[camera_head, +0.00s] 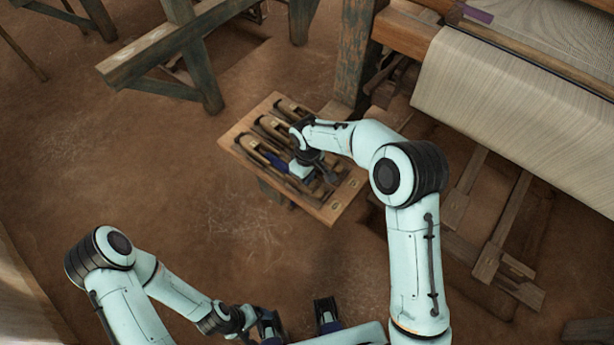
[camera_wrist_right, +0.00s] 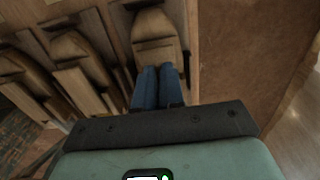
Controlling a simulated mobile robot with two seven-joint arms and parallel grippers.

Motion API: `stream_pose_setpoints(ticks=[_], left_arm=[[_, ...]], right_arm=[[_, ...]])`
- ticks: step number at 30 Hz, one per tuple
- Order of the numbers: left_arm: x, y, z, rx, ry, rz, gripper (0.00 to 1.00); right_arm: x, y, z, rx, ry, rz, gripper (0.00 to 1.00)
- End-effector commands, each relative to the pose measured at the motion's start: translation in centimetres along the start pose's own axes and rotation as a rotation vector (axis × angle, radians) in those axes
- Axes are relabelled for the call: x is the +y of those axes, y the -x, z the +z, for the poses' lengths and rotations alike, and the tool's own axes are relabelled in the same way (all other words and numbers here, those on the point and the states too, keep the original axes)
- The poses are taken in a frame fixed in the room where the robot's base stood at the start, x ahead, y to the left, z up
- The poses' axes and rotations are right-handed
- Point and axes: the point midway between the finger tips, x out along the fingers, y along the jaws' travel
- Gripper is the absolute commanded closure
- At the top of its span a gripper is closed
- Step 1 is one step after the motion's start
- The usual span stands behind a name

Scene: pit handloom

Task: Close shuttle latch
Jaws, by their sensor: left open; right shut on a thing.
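A wooden rack board (camera_head: 334,210) holds several wooden shuttles side by side in the head view. My right gripper (camera_head: 279,161) is over the board, at the shuttle (camera_head: 252,147) nearest its left edge. In the right wrist view its blue fingers (camera_wrist_right: 158,86) are close together at the near end of a shuttle (camera_wrist_right: 154,42) and shut on part of it. The fingers hide what lies between them, and I cannot make out the latch clearly. My left gripper (camera_head: 298,320) is open and empty at the bottom of the head view, well away from the board.
Other shuttles (camera_wrist_right: 78,52) lie beside the held one. The loom with its pale cloth (camera_head: 520,105) stands at the right, with wooden beams and treadles (camera_head: 500,265) below. A wooden bench frame (camera_head: 170,45) stands at the back left. The earth floor (camera_head: 120,170) at left is clear.

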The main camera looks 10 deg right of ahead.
Motion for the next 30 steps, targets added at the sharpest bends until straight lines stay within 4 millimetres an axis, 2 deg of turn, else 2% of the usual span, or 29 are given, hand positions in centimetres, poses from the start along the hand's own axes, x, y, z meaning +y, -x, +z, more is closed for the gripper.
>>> stream_pose_setpoints(ticks=[13,15,25,30], left_arm=[[0.0,0.0,0.0,0.000,0.000,0.000,0.15],[0.0,0.0,0.0,0.000,0.000,0.000,0.15],[0.0,0.0,0.0,0.000,0.000,0.000,0.15],[0.1,0.1,0.0,0.000,0.000,0.000,0.15]], right_arm=[[0.0,0.1,0.0,0.001,-0.010,0.000,1.00],[0.0,0.1,0.0,0.001,-0.010,0.001,0.80],[0.0,0.3,0.0,0.001,-0.010,0.001,0.80],[0.1,2.4,-0.1,0.004,-0.009,0.003,0.80]])
